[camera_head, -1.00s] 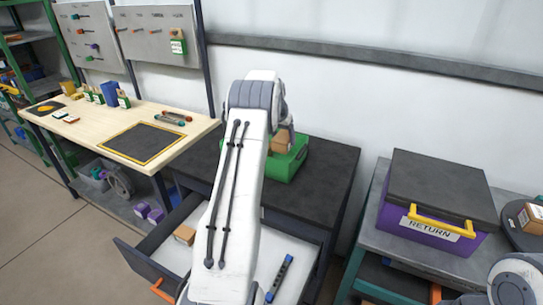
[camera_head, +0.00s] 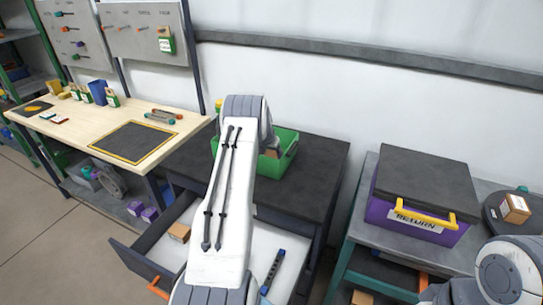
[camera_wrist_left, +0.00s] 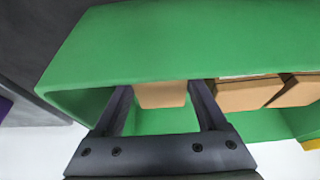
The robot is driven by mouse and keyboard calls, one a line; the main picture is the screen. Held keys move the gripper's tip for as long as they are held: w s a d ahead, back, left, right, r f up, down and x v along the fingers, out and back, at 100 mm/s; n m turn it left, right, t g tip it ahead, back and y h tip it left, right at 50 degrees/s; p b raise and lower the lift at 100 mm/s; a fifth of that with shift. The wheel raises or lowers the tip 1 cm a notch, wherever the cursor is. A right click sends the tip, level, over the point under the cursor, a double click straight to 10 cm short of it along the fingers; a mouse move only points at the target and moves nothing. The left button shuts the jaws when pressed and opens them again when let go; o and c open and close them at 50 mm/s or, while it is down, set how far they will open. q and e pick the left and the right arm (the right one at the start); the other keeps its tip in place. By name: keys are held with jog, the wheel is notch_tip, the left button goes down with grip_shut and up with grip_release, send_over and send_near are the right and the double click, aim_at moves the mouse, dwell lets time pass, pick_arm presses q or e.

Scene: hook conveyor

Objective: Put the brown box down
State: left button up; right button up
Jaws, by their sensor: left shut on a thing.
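My left gripper (camera_wrist_left: 160,90) is shut on a brown box (camera_wrist_left: 162,97), which sits between its two fingers in the left wrist view. The box and fingertips are within the green bin (camera_wrist_left: 190,40), by its wall; whether the box touches the floor cannot be told. In the head view the green bin (camera_head: 290,158) stands on the dark cabinet top, and my left arm hides the gripper and part of the bin. Some brown (camera_head: 272,152) shows beside my wrist. My right gripper is out of view.
Other brown boxes (camera_wrist_left: 248,93) lie in the bin, right of the held one. Below, an open drawer (camera_head: 140,262) holds a brown box (camera_head: 180,232) and a dark blue tool (camera_head: 273,270). A purple RETURN box (camera_head: 420,222) stands at right. The cabinet top (camera_head: 315,180) right of the bin is clear.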

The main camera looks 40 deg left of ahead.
pick_arm(q)
jog(key=o, duration=1.5)
jog(key=shift+f, duration=0.15)
jog(key=shift+r, duration=0.3)
jog(key=b+v, duration=0.2)
jog(key=v, duration=1)
jog(key=shift+b, duration=0.35)
